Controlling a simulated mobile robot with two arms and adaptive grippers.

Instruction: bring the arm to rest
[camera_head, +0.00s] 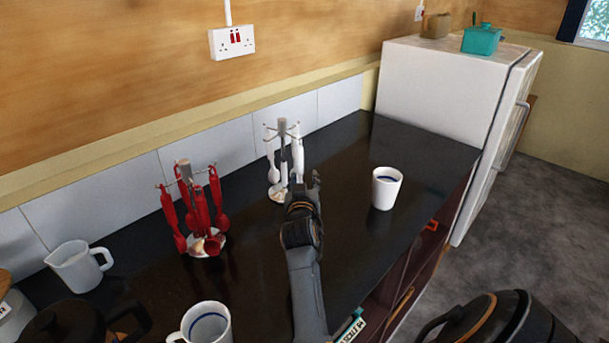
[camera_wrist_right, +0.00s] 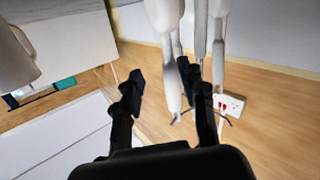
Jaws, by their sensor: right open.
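My right arm reaches up the middle of the head view. Its dark gripper (camera_head: 303,187) is at the rack of white utensils (camera_head: 283,160), just in front and to the right of it. In the right wrist view the gripper (camera_wrist_right: 168,88) is open, its two fingers apart. White utensils (camera_wrist_right: 163,40) hang close to the fingers, upside down in that view. One shows in the gap between the fingers. I cannot tell whether anything touches. Nothing is clearly held. My left gripper is not in view.
A dark counter (camera_head: 345,165) bears a white mug (camera_head: 386,188) to the right, a rack of red utensils (camera_head: 197,215) to the left, a white jug (camera_head: 78,266) and another mug (camera_head: 208,325) nearer. A white fridge (camera_head: 440,85) stands at the far end.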

